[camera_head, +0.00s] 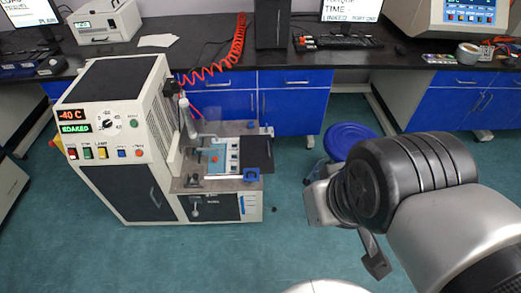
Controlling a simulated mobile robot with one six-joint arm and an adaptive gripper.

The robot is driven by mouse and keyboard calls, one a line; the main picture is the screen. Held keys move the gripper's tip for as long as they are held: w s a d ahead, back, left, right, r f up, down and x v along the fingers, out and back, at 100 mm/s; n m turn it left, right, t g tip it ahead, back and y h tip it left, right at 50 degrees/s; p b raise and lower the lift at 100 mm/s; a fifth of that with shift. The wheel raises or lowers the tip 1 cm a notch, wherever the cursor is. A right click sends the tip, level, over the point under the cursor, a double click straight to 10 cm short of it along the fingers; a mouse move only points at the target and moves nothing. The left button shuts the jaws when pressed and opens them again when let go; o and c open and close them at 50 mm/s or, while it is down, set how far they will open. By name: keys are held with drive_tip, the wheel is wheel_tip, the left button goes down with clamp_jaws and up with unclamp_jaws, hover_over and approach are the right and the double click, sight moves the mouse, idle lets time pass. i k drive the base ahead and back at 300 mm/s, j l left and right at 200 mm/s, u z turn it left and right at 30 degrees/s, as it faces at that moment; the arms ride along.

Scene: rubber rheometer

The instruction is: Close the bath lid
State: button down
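The machine (118,130) stands left of centre, with a red "-40 C" readout and a green readout that seems to say "SOAKED". A low bench on its right side carries the bath area (216,158), where blue and light parts show. A flat black panel (257,153), which looks like the bath lid, lies out to the right of this area, leaving it uncovered. My gripper (376,262) is at the lower right, well apart from the panel. One dark finger shows below my wrist; the rest is hidden, so its opening cannot be told.
A metal arm with a handle (190,118) stands over the bench. A coiled red hose (222,58) runs from the machine up to the back. A blue round stool (348,138) stands behind my wrist. Blue cabinets (290,103) line the back. The green floor before the machine is clear.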

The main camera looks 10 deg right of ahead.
sight(255, 151)
drive_tip(key=i+j+z, duration=0.5)
drive_tip(key=i, duration=0.3)
drive_tip(key=i+j+z, duration=0.45)
drive_tip(key=i+j, duration=0.2)
drive_tip(key=j, duration=0.25)
